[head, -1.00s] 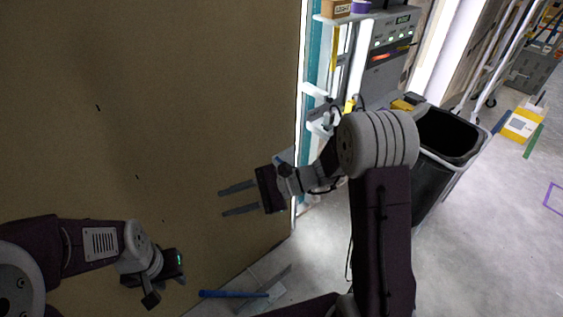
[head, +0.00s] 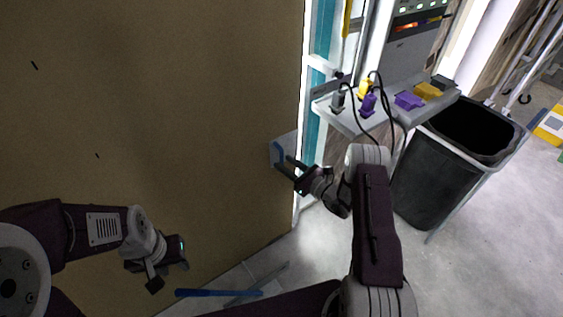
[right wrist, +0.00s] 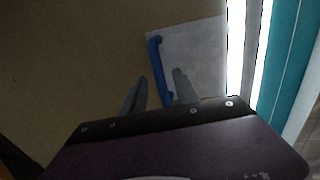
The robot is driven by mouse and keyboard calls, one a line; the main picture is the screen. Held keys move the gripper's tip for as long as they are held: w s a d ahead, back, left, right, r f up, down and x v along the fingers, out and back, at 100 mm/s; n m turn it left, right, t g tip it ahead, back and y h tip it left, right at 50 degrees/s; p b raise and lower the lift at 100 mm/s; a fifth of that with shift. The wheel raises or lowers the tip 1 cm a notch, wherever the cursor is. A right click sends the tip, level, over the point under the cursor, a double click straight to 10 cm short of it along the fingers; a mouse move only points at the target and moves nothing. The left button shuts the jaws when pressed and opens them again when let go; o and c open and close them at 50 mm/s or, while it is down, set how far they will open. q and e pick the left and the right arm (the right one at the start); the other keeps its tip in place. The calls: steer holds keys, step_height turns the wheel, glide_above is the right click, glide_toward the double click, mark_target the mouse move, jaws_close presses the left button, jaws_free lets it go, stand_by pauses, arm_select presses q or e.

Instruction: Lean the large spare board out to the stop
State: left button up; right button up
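The large brown board (head: 180,110) fills the left of the head view and stands upright. A blue handle (head: 278,152) on a pale plate sits near its right edge; it also shows in the right wrist view (right wrist: 155,55). My right gripper (head: 284,166) is open at the handle. In the right wrist view its fingers (right wrist: 158,88) stand apart, with the lower part of the handle between them; I cannot tell whether they touch it. My left gripper (head: 168,278) is in front of the board's lower part, its fingers apart and empty. I cannot identify the stop.
A blue bar (head: 218,293) lies low near the board's foot. Right of the board are a teal and white frame, a grey shelf (head: 340,112) with purple and yellow items and cables, and a black bin (head: 432,180). Grey floor (head: 490,240) is clear at right.

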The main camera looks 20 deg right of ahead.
steer(key=shift+x, duration=1.45)
jaws_close()
steer(key=shift+f, duration=0.1)
